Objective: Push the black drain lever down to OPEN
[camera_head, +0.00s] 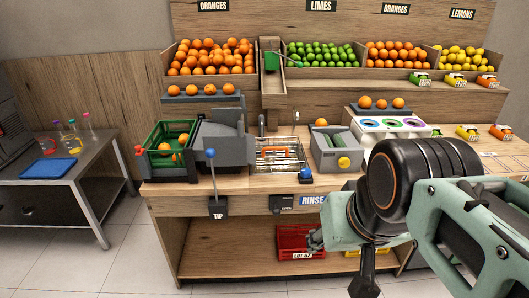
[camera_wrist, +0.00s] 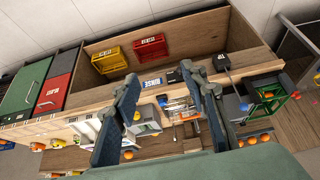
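A small dark drain control with a tiny label (camera_head: 282,203) sits on the counter's front edge below the wire-basket basin (camera_head: 276,153), just left of the RINSE sign (camera_head: 312,200). The black lever on it is too small to tell its position. The dark control also shows in the wrist view (camera_wrist: 174,76), beyond and between my fingertips. My gripper (camera_wrist: 160,74) is open and empty, with its fingers apart. In the head view my arm reaches in from the right, and the gripper end is low in front of the counter, right of the control.
A TIP lever with a blue knob (camera_head: 211,153) stands left of the control. A green crate of oranges (camera_head: 168,150) is at the counter's left. A red crate (camera_head: 296,241) is on the shelf below. Open floor lies in front.

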